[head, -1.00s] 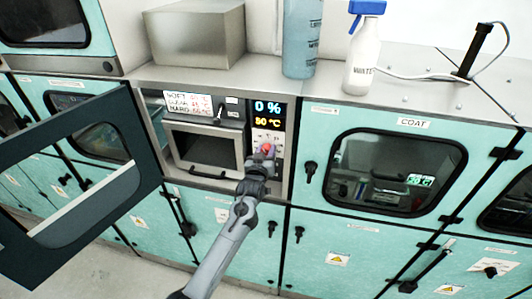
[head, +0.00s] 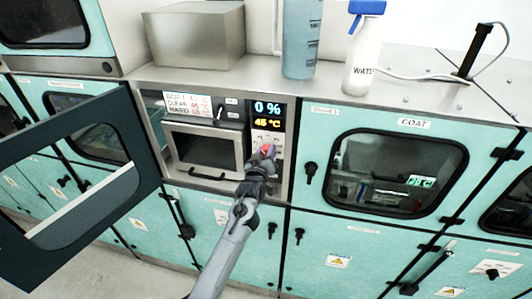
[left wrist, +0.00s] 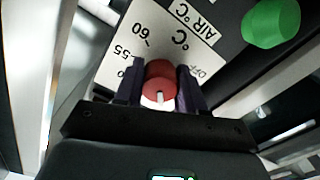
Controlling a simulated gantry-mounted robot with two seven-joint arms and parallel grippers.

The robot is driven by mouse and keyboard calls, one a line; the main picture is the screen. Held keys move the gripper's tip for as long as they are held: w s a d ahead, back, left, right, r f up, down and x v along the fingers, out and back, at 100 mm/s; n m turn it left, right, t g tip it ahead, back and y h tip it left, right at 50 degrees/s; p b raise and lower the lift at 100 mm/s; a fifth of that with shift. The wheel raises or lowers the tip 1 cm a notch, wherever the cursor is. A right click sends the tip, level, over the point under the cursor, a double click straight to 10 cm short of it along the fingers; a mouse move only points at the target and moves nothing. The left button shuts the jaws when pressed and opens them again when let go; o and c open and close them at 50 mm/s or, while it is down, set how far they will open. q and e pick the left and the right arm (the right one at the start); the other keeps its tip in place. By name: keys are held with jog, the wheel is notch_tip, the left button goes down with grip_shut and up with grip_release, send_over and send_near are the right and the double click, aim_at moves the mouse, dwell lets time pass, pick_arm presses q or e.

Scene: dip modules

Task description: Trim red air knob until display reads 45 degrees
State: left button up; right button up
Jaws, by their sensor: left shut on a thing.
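The red air knob (head: 266,149) sits on the light control panel below the display. In the left wrist view the red knob (left wrist: 160,84) is between the two dark fingers, with a white pointer mark on its face. My left gripper (head: 264,156) is shut on it. The dial plate (left wrist: 150,35) around it shows "AIR °C", "OFF", "55" and "60". The display (head: 268,115) reads 0 % above and, in yellow, what looks like 45 °C below. My right gripper is not in view.
A green knob (left wrist: 271,22) is close beside the red one. An open dark-framed door (head: 70,190) stands at the left. A drawer-like oven front (head: 205,152) is left of the panel. A white bottle (head: 364,55) and a blue-tinted bottle (head: 302,40) stand on top.

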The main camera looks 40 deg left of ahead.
pick_arm(q)
jog(key=o, duration=1.1)
jog(key=shift+c, duration=0.2)
jog(key=b+v, duration=0.2)
jog(key=v, duration=0.9)
jog(key=shift+w, duration=0.1)
